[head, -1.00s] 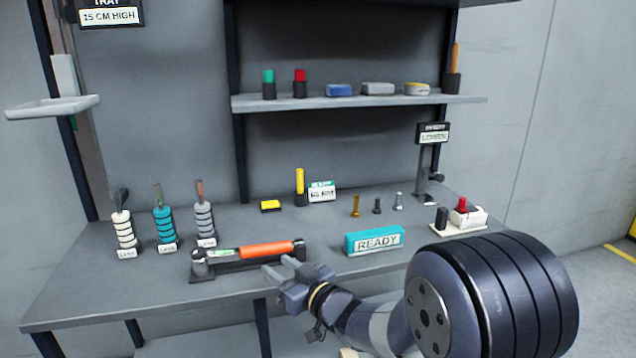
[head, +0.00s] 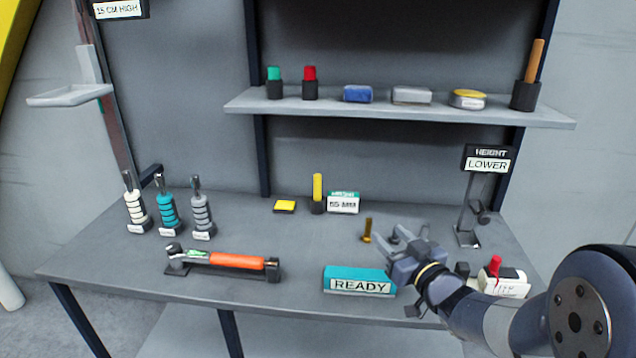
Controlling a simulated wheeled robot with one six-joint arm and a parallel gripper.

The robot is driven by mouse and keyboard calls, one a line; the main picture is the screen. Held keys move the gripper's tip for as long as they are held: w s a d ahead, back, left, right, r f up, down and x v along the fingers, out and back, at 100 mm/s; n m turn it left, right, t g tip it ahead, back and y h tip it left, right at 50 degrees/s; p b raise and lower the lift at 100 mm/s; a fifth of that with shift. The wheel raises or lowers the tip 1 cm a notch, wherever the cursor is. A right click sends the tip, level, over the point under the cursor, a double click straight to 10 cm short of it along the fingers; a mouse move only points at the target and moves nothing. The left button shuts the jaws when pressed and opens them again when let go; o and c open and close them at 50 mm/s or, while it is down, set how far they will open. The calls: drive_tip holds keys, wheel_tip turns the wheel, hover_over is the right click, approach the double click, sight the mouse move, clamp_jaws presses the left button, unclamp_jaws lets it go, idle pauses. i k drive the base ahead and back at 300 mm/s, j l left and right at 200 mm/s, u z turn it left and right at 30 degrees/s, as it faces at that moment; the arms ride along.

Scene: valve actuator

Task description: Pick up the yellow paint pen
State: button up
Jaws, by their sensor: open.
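The yellow paint pen (head: 317,187) stands upright in a dark holder at the back of the workbench, just left of a small teal-and-white box. My gripper (head: 402,243) is open and empty, to the right of the pen and nearer the front, over the right part of the bench. A clear gap lies between them. The gripper hides part of the bolts behind it.
A teal READY block (head: 359,281) stands at the bench front, left of my gripper. A torque wrench (head: 225,260) with an orange grip lies further left. A yellow pad (head: 285,206) is left of the pen. The shelf (head: 400,112) hangs above. A height post (head: 469,210) stands right.

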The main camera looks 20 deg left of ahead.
sight(317, 177)
drive_tip(key=i+j, duration=0.35)
drive_tip(key=j, duration=0.15)
drive_tip(key=i+j, duration=0.3)
drive_tip(key=j, duration=0.2)
